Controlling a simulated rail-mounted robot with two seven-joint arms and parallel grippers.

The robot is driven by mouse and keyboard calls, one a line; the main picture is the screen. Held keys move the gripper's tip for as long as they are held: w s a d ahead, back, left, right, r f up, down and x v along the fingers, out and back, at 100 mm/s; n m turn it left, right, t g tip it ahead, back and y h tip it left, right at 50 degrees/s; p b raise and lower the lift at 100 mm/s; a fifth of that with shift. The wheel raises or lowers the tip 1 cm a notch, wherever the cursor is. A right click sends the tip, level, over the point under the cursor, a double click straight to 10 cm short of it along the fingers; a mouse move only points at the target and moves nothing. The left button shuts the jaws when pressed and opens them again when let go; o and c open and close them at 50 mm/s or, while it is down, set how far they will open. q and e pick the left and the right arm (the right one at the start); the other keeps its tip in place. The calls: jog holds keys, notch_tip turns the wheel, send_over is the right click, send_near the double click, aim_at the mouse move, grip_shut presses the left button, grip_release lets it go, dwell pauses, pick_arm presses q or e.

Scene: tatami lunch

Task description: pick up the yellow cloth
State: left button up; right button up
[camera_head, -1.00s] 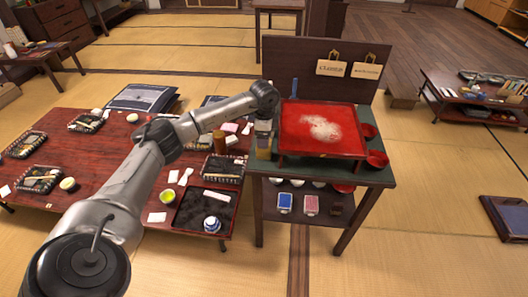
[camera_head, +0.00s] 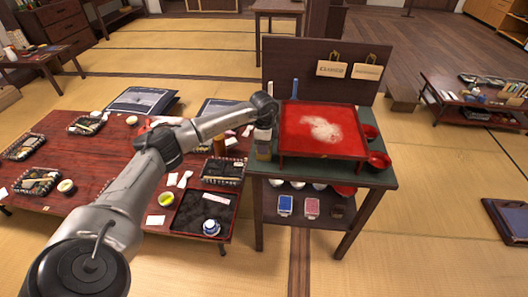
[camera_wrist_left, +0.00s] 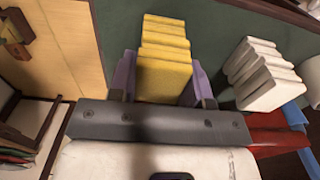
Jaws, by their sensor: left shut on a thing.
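The yellow cloth (camera_wrist_left: 163,68) is a thick folded stack in the left wrist view, standing on the dark green top of the small stand (camera_wrist_left: 215,20). My left gripper (camera_wrist_left: 164,82) has its purple fingers on either side of the cloth and is shut on it. In the head view the left gripper (camera_head: 265,126) points down at the left end of the stand, and the arm largely hides the cloth there. My right gripper is not in view.
A folded white cloth (camera_wrist_left: 265,78) stands just right of the yellow one. A red tray (camera_head: 290,140) with white powder and red bowls (camera_head: 379,160) occupy the stand. A dark board (camera_head: 300,70) rises behind. The low lunch table (camera_head: 110,140) is at left.

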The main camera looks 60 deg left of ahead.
pick_arm(q)
jog(key=shift+c, duration=0.7)
notch_tip(320, 180, up, 10)
jog(key=p, duration=0.3)
